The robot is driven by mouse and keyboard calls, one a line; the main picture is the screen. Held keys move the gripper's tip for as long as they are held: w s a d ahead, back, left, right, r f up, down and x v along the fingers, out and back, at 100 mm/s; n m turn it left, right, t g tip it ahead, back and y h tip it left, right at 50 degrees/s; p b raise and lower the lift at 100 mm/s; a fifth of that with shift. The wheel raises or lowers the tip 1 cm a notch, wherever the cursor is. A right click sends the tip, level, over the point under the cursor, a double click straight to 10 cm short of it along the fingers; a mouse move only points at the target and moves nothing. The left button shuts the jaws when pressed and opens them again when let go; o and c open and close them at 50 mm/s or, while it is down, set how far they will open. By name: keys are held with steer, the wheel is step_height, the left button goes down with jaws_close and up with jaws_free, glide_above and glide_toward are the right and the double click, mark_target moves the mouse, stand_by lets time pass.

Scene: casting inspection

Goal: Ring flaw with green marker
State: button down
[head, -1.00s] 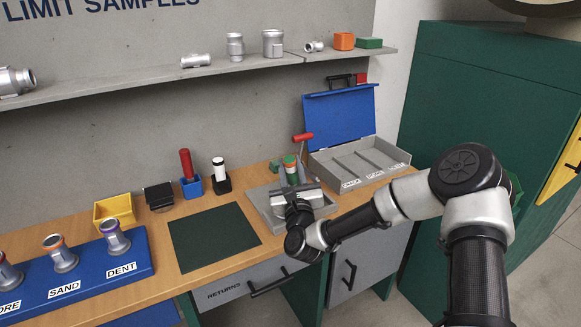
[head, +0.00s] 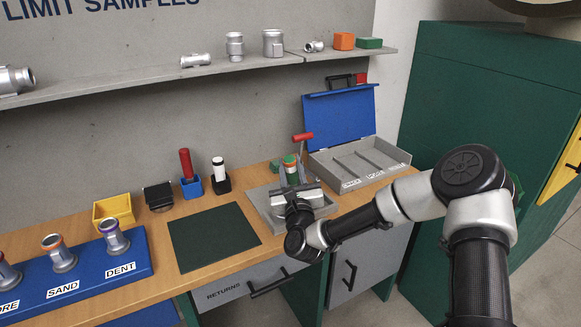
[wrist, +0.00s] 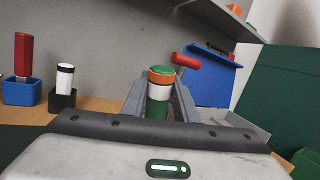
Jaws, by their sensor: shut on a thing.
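A green-topped marker (wrist: 158,90) with an orange band and a white band stands upright between the fingers of my gripper (wrist: 160,105) in the wrist view. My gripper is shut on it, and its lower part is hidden. In the head view the marker (head: 291,165) shows above my gripper (head: 293,183), over a grey tray (head: 262,200) on the bench.
A dark green mat (head: 213,237) lies bare mid-bench. Behind it are a yellow bin (head: 115,208), a red marker in a blue holder (head: 191,187) and a white one in a black holder (head: 221,183). A red-handled tool (head: 302,137) and an open grey case (head: 360,165) stand close to my gripper.

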steer(key=shift+f, duration=0.15)
stand_by(0.3)
steer(key=shift+r+p, duration=1.75)
steer(key=shift+r, duration=1.85)
